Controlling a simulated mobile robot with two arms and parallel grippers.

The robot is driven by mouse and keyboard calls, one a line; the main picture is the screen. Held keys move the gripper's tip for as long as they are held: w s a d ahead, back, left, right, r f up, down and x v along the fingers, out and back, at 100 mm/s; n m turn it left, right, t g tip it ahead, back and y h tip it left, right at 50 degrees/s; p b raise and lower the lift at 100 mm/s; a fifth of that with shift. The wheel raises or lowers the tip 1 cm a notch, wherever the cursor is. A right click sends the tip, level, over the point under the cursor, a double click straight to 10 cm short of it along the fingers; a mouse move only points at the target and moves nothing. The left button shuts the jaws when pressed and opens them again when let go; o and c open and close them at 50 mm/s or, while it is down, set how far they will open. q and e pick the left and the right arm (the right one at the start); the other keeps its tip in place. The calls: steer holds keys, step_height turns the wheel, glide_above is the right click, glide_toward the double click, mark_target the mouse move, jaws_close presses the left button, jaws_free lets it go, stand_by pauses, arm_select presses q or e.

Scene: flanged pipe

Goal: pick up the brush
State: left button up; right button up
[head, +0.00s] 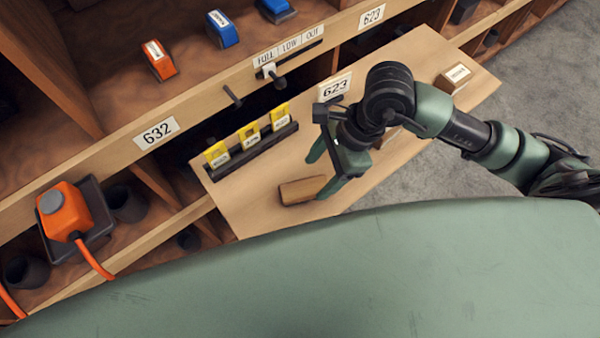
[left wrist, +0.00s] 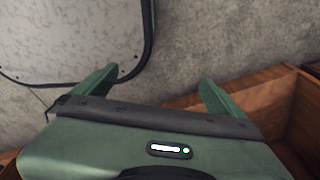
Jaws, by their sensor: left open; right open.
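A brown wooden block-shaped piece (head: 302,190) lies on the pulled-out wooden board (head: 250,205) in the head view. It may be the brush, but I see no bristles on it. My right gripper (head: 322,170) is open above the board, just up and right of this piece, its fingers pointing left and down. I cannot tell whether it touches the piece. My left gripper (left wrist: 158,77) is open and empty in the left wrist view, facing a grey wall. It does not show in the head view.
A black rack (head: 252,150) with several yellow tags stands along the board's back edge. A small labelled wooden block (head: 453,78) sits at the board's far right. An orange device (head: 64,212) with a cable is at left. Orange (head: 160,60) and blue (head: 222,28) blocks stand on the upper shelf.

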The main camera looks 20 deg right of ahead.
mark_target(306, 186)
steer(key=shift+s+a+f+p, duration=0.2)
steer(key=shift+a+f+p, duration=0.15)
steer(key=shift+f, duration=0.25)
steer(key=shift+s+a+f+p, duration=0.2)
steer(key=shift+a+f, duration=0.2)
steer(key=shift+f, duration=0.15)
steer(key=shift+w+a+f+p, duration=0.25)
steer(key=shift+a+f, duration=0.05)
steer(key=shift+f, duration=0.3)
steer(key=shift+w+a+f+p, duration=0.2)
steer(key=shift+a+f+p, duration=0.05)
steer(key=shift+f, duration=0.35)
steer(key=shift+x, duration=0.8)
steer(key=shift+f, duration=0.1)
arm_select(q)
steer(key=shift+g, duration=0.3)
steer(key=s, duration=0.1)
steer(key=s+r, duration=0.1)
steer(key=s, duration=0.2)
steer(key=shift+r+b, duration=0.25)
steer(key=shift+b, duration=0.05)
arm_select(e)
steer(key=shift+f, duration=0.1)
arm_select(q)
steer(key=shift+f, duration=0.1)
arm_select(e)
jaws_close()
arm_select(q)
steer(key=shift+w, duration=0.1)
